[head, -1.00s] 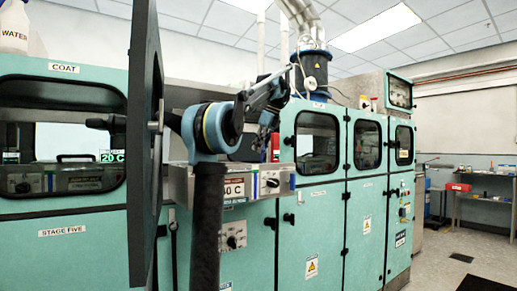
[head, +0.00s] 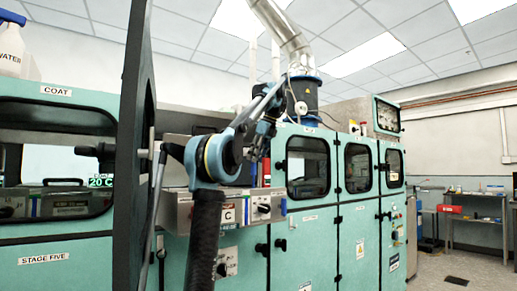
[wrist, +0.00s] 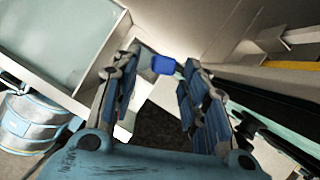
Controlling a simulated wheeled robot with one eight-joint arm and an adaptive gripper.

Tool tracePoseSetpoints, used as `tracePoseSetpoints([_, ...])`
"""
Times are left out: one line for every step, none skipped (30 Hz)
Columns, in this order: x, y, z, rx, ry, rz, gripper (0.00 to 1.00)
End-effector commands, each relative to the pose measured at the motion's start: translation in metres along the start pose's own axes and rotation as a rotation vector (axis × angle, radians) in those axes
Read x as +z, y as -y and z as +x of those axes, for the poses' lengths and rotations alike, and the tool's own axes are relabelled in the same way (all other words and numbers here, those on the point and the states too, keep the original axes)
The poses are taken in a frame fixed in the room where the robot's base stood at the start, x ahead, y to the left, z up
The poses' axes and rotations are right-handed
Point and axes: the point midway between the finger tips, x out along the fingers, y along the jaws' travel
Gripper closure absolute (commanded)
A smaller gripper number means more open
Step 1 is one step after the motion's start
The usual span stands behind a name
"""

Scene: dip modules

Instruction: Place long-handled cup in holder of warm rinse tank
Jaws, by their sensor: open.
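My gripper (wrist: 161,62) has its two jointed fingers spread apart in the wrist view, with nothing visibly gripped. A small blue object (wrist: 163,66) shows in the gap near the fingertips; I cannot tell what it is or how far off it lies. In the head view my gripper (head: 266,118) is small and dark, in front of the teal cabinets. A metal tank unit (head: 264,208) with a knob and a temperature label ending in C stands behind my arm, which hides part of it. I cannot confirm that it is the warm rinse tank. I cannot make out a long-handled cup.
Teal cabinets (head: 305,240) with dark windows run along the right. A dark upright panel edge (head: 130,180) stands close on the left, before the COAT cabinet (head: 60,225). A spray bottle (head: 12,45) stands on top at left. Open floor (head: 480,272) shows at far right.

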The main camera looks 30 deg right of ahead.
Motion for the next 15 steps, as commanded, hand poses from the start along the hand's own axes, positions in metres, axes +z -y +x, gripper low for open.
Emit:
tracePoseSetpoints([0.0, 0.0, -0.008, 0.0, 0.0, 0.001, 0.59])
tracePoseSetpoints([0.0, 0.001, -0.011, 0.0, 0.0, 0.001, 0.59])
tracePoseSetpoints([0.0, 0.001, -0.017, 0.0, 0.0, 0.0, 0.59])
tracePoseSetpoints([0.0, 0.001, -0.021, -0.001, 0.0, 0.0, 0.59])
tracePoseSetpoints([0.0, 0.001, -0.025, -0.001, 0.0, 0.0, 0.59])
tracePoseSetpoints([-0.001, 0.0, -0.029, -0.001, 0.0, 0.0, 0.59])
tracePoseSetpoints([0.0, 0.0, -0.033, -0.001, 0.0, 0.001, 0.59])
tracePoseSetpoints([0.0, 0.001, -0.035, -0.001, 0.0, 0.0, 0.59])
tracePoseSetpoints([0.0, 0.001, -0.039, -0.001, 0.0, 0.0, 0.59])
tracePoseSetpoints([0.0, 0.001, -0.041, -0.001, 0.0, 0.0, 0.59])
tracePoseSetpoints([0.0, 0.001, -0.043, -0.001, 0.0, 0.0, 0.59])
tracePoseSetpoints([0.0, 0.001, -0.045, -0.001, 0.0, 0.0, 0.59])
tracePoseSetpoints([0.0, 0.001, -0.047, -0.001, 0.0, 0.0, 0.59])
tracePoseSetpoints([0.0, 0.0, -0.049, -0.001, 0.0, 0.0, 0.59])
tracePoseSetpoints([0.0, 0.0, -0.05, -0.001, 0.0, 0.0, 0.59])
